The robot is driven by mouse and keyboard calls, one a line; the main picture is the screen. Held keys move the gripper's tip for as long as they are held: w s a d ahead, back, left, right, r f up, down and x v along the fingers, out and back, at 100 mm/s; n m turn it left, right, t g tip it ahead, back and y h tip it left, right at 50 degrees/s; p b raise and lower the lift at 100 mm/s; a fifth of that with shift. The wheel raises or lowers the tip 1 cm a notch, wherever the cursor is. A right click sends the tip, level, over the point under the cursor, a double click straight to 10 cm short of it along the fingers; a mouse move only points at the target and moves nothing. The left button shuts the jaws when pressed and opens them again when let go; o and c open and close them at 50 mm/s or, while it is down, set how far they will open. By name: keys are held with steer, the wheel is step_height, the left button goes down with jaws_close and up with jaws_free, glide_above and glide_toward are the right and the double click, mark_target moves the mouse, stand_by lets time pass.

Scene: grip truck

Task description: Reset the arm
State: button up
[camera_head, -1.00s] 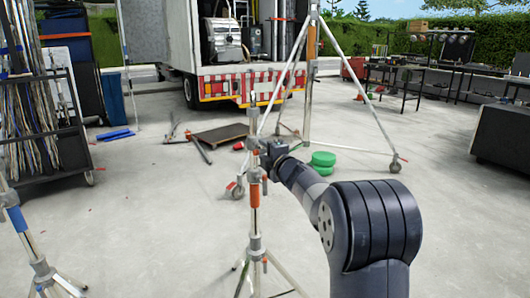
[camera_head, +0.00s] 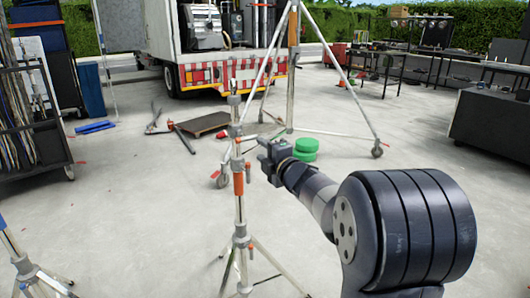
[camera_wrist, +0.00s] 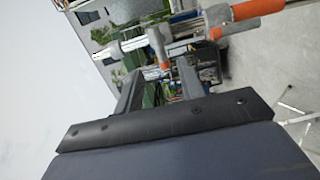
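My arm reaches forward from the lower right in the head view, with my gripper (camera_head: 265,151) at its end. The gripper is just right of a light stand (camera_head: 239,205) with orange collars, and a small gap shows between them. In the wrist view my gripper's two dark fingers (camera_wrist: 157,76) stand apart with nothing held between them. The stand's metal post and orange collars (camera_wrist: 258,9) show sideways beyond the fingertips. The exact distance to the stand is hard to tell.
A taller wheeled tripod (camera_head: 291,75) stands behind, with green round pads (camera_head: 304,148) near its base. A truck (camera_head: 230,72) is at the back. A cart (camera_head: 45,140) is left, a dark case (camera_head: 490,130) right. Another stand's legs show lower left.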

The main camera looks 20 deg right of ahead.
mark_target(248, 140)
steer(key=shift+s, duration=0.35)
steer(key=shift+w, duration=0.1)
steer(key=x, duration=1)
steer(key=shift+w, duration=0.4)
steer(key=shift+s, duration=0.1)
